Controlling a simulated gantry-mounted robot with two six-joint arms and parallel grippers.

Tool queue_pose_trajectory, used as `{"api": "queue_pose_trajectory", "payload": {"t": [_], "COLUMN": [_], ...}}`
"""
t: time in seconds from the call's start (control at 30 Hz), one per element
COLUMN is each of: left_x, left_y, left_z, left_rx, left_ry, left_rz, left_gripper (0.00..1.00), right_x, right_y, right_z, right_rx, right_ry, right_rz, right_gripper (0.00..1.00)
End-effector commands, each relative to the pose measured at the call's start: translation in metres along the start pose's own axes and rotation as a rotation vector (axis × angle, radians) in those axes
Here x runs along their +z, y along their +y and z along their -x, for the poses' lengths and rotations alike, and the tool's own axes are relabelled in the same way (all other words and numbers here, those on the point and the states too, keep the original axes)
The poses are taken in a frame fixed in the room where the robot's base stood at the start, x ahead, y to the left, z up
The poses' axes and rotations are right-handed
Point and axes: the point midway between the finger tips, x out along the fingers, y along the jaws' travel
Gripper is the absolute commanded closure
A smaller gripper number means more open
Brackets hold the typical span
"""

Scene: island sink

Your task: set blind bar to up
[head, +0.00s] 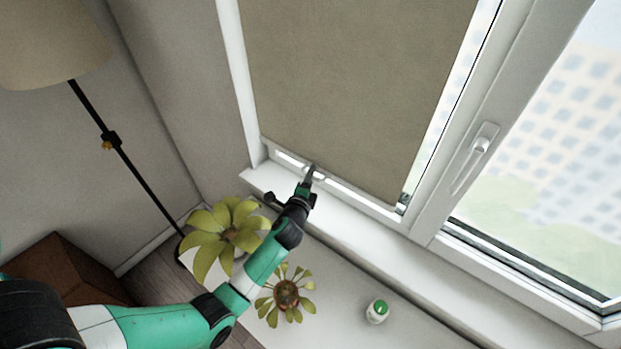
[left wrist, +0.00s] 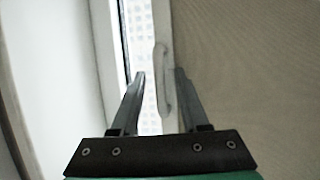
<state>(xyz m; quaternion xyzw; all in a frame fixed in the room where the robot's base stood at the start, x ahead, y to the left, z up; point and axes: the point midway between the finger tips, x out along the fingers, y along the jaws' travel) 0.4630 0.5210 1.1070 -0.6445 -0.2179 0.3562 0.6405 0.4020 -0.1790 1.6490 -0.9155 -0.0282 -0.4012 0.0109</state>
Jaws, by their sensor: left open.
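The beige roller blind (head: 350,80) hangs nearly to the bottom of the window, and its lower edge (head: 360,183) runs just above the sill. In the left wrist view the gripper (left wrist: 160,82) is open. A pale raised grip on the blind's bar (left wrist: 163,80) appears between the two fingers, with the blind fabric (left wrist: 250,80) at the right. I cannot tell whether the fingers touch the bar. My right gripper is in neither view.
A window handle (head: 480,146) is on the frame at the right. Two potted plants (head: 232,232) (head: 287,294) and a small white and green bottle (head: 377,310) stand below the sill. A floor lamp (head: 110,140) is at the left.

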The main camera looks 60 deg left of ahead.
Motion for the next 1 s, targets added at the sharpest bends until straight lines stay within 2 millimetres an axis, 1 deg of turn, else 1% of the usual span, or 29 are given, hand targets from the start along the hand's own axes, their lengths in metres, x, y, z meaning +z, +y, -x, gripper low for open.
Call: {"api": "queue_pose_trajectory", "payload": {"t": [0.07,0.1,0.33,1.0], "left_x": [0.0,0.0,0.0,-0.0001], "left_y": [-0.0001,0.0,0.0001,0.0002], "left_z": [0.0003,0.0003,0.0005,0.0006], "left_rx": [0.0,0.0,0.0,0.001], "left_ry": [0.0,0.0,0.0,0.0], "left_rz": [0.0,0.0,0.0,0.0], "left_gripper": [0.55,0.59,1.0,1.0], "right_x": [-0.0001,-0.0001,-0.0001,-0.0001], "right_y": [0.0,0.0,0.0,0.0], "right_z": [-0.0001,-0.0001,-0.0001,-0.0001], "right_rx": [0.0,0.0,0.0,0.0], "right_ry": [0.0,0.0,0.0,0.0], "right_rz": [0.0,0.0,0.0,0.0], "right_gripper": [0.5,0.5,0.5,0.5]}}
